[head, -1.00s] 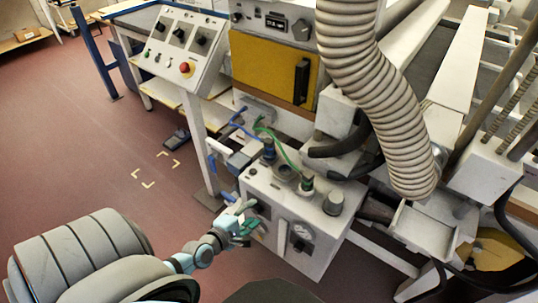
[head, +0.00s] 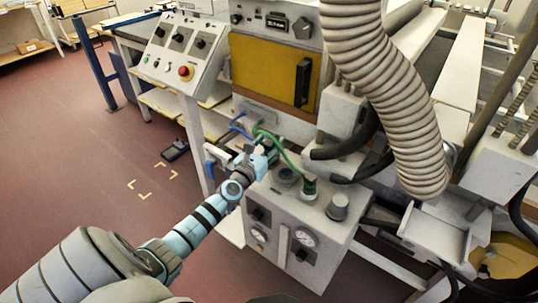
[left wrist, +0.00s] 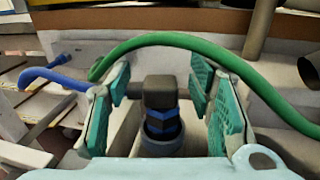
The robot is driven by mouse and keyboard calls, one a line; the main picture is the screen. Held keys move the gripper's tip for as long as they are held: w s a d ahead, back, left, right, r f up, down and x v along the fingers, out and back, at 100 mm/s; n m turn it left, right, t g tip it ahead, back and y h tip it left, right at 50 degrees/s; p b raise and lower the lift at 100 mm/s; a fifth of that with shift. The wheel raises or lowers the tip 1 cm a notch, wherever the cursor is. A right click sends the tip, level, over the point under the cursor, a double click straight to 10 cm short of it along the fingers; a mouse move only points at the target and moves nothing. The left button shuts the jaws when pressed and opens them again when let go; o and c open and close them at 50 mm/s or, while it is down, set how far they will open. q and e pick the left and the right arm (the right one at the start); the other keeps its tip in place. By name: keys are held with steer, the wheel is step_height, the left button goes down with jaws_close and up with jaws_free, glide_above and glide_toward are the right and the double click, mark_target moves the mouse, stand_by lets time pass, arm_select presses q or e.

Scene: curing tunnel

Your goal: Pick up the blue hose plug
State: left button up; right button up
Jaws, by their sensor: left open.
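The blue hose plug (left wrist: 162,122) is a dark upright plug with blue bands, seated in a round collar, in the middle of the left wrist view. My left gripper (left wrist: 159,92) is open, with its teal finger pads on both sides of the plug and a visible gap on each side. In the head view my left gripper (head: 262,158) is at the back left of the grey box's top and largely hides the plug. My right gripper is not in view.
A green hose (left wrist: 190,50) arches across behind the plug, and a blue hose (left wrist: 55,78) comes in from the left. A green-banded plug (head: 309,186) and grey knob (head: 338,207) stand on the grey box (head: 275,210). A ribbed duct (head: 385,90) hangs to the right.

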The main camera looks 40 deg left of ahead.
arm_select(q)
steer(key=shift+w, duration=0.25)
steer(key=shift+s, duration=0.1)
jaws_close()
steer(key=shift+r, duration=0.15)
